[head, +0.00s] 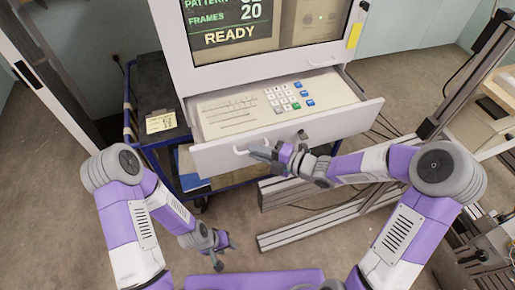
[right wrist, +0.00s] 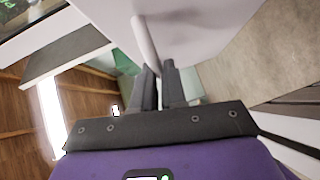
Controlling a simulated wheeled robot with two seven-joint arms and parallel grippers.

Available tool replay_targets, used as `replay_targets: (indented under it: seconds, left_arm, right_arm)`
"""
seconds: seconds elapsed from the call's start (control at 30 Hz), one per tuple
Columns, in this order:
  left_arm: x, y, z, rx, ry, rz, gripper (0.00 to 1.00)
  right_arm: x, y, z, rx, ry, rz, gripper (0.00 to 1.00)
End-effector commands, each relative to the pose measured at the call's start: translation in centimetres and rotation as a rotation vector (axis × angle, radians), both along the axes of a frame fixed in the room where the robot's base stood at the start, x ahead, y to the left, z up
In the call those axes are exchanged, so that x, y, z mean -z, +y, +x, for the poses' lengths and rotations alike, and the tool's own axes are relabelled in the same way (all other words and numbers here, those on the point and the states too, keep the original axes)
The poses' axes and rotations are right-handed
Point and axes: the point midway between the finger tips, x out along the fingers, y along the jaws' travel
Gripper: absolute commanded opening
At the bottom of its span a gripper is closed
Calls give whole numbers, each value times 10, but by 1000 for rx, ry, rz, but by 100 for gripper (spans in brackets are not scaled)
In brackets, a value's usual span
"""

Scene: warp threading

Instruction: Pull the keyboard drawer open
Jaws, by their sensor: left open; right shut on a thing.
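The white keyboard drawer (head: 345,122) stands pulled out from the cabinet below the screen. The keyboard (head: 240,114) inside shows with its grey, blue and green keys. My right gripper (head: 262,152) is at the drawer's front face, shut on the drawer handle (head: 241,150). In the right wrist view the pale handle bar (right wrist: 147,42) runs down to the fingertips (right wrist: 158,68), which partly hide its end. My left gripper (head: 222,243) is open and empty, low in front of the cart and apart from the drawer.
The cabinet screen (head: 232,22) reads READY. A dark blue cart (head: 153,88) with a yellow note (head: 160,122) stands at the left. Metal profile rails (head: 315,222) lie low at the right, below my right arm. Floor is clear at the far left.

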Motion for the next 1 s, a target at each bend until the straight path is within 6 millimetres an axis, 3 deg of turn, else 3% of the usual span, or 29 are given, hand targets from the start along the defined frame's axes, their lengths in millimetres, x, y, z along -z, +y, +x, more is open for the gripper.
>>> replay_targets:
  seconds: [0.33,0.37,0.5,0.8,1.0]
  left_arm:
    - [0,0,0,0,0,0,43]
    - [0,0,0,0,0,0,43]
    - [0,0,0,0,0,0,43]
    - [0,0,0,0,0,0,43]
    - [-9,0,0,0,0,0,43]
  right_arm:
    - [2,-1,-2,-1,3,-3,0]
    - [2,-1,-2,-1,3,-3,14]
    - [1,-1,-2,0,2,-2,36]
    - [0,-2,-2,0,1,-2,37]
    - [-5,-23,-12,4,2,-3,37]
